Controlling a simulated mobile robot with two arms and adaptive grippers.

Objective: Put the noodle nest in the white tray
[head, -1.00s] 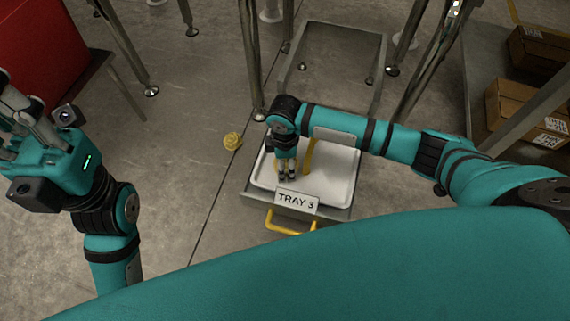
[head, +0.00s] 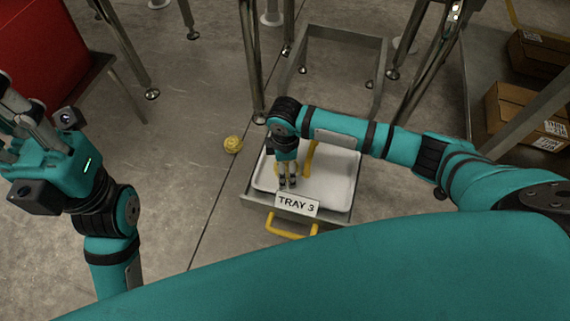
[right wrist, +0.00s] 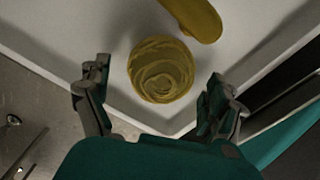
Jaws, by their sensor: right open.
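The white tray (head: 335,185) stands low in a metal frame labelled TRAY 3. A yellow coiled noodle nest (right wrist: 162,70) lies in the tray in the right wrist view. In the head view my right gripper (head: 287,184) points down over the tray's left part and mostly hides that nest. My right gripper (right wrist: 157,76) is open in the wrist view, its fingers on either side of the nest, with visible gaps. A second, similar yellow nest (head: 233,144) lies on the floor left of the tray. My left gripper (head: 14,112) is at the left edge, partly cut off.
A long yellow piece (head: 309,158) lies in the tray beside the nest; it also shows in the wrist view (right wrist: 194,17). A yellow handle (head: 290,229) is at the tray's front. Metal legs stand behind. Cardboard boxes (head: 528,112) are at right, a red bin (head: 38,45) at upper left.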

